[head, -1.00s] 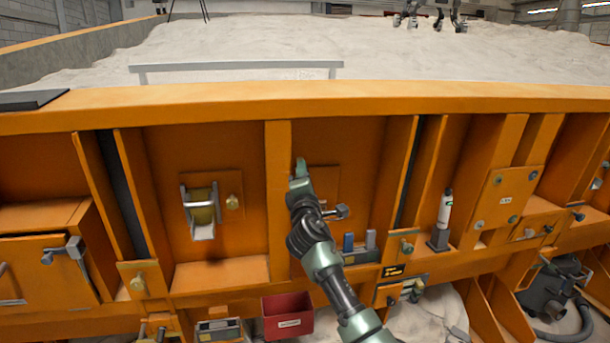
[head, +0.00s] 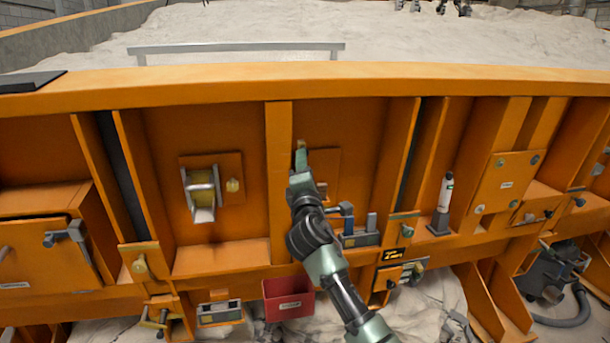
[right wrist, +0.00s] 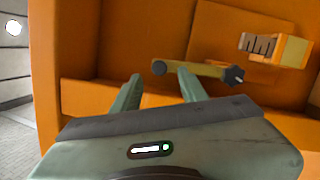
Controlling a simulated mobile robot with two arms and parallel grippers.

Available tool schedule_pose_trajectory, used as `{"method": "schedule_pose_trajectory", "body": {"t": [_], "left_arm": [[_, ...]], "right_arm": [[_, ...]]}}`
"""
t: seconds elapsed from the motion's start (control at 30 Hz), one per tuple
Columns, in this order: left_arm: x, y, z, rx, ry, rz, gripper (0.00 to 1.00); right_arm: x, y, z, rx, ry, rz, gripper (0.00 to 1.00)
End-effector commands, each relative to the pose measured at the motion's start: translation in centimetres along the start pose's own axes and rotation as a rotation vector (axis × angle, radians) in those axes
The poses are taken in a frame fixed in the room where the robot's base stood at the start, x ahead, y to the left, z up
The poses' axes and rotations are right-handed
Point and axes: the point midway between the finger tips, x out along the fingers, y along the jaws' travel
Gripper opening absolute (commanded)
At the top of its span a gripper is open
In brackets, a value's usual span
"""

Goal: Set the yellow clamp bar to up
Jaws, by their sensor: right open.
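In the right wrist view the yellow clamp bar (right wrist: 205,69) is a dull yellow bar lying nearly level, with a dark round end at left and a dark knob at right. It is just beyond my right gripper's fingertips (right wrist: 163,84). The two fingers are apart with nothing visible held between them. I cannot tell whether a finger touches the bar. In the head view my right gripper (head: 299,157) is at an orange backing plate (head: 326,163) beside a vertical post, and my arm hides most of the bar there. My left gripper is not in view.
A yellow roller in a metal bracket (head: 203,193) is mounted left of the post. A red bin (head: 288,300) is below. A white-and-dark cylinder (head: 444,204) stands on a ledge at right. Orange ribs (head: 278,180) divide the bays.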

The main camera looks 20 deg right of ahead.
Motion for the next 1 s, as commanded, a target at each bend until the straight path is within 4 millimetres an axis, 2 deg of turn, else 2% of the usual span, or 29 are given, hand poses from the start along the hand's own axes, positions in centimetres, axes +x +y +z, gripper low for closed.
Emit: {"method": "schedule_pose_trajectory", "body": {"t": [0.1,0.23,0.77,0.87,0.97,1.0], "left_arm": [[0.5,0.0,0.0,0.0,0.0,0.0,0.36],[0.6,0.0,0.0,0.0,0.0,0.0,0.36],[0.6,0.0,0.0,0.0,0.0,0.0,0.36],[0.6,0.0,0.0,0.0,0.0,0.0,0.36],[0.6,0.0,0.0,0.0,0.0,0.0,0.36],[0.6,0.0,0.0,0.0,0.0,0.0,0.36]], "right_arm": [[-1.6,-0.1,-0.1,0.0,0.001,0.001,0.43],[-2.6,-0.1,-0.1,0.001,0.002,0.001,0.43],[-2.9,-0.1,-0.1,0.001,0.002,-0.002,0.43],[-3.0,-1.8,-0.8,0.011,0.018,-0.028,0.43],[-3.5,-6.0,-2.5,0.047,0.057,-0.096,0.43],[-4.0,-8.4,-3.4,0.07,0.077,-0.134,0.43]]}}
